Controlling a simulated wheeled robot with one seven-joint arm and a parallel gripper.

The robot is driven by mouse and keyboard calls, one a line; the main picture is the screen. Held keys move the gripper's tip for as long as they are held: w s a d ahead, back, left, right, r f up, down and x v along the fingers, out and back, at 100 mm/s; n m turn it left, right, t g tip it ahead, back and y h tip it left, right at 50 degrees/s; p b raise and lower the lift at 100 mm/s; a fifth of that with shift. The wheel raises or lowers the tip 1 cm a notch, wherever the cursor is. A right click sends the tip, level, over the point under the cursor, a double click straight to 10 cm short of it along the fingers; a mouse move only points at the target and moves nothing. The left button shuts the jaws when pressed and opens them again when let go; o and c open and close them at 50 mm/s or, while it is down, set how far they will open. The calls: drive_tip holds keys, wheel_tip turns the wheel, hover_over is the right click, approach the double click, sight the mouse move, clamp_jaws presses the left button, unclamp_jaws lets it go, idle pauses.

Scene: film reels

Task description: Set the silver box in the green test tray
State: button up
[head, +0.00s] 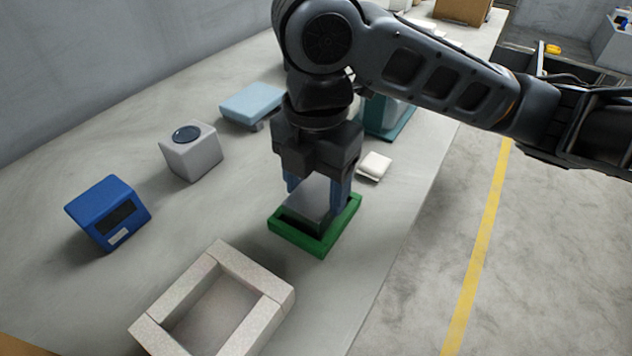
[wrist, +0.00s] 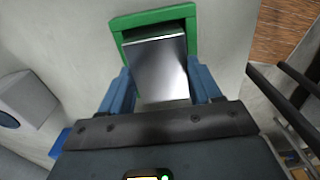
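The silver box (head: 309,199) is a grey metallic block between the two blue fingers of my gripper (head: 317,191). The green test tray (head: 318,244) is a small open frame with raised walls, directly below. The box lies within the tray's outline; I cannot tell whether it touches the tray floor. In the wrist view the box (wrist: 157,68) fills the gap between the fingers of my gripper (wrist: 161,84), which meet its two sides. The tray's far and side walls (wrist: 153,17) show beyond it; its near part is hidden.
A speckled stone-like tray (head: 157,336) stands nearer, empty. A blue box (head: 107,212), a grey box with a round dark top (head: 191,151) and a pale blue block (head: 251,103) stand left. A small white block (head: 375,166) and a teal tray (head: 398,126) lie behind. The table's right edge is close.

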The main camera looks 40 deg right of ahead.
sight(316, 193)
drive_tip(key=o, duration=0.5)
wheel_tip(316, 193, up, 12)
drive_tip(key=shift+r+p, duration=0.2)
drive_tip(key=shift+p, duration=0.95)
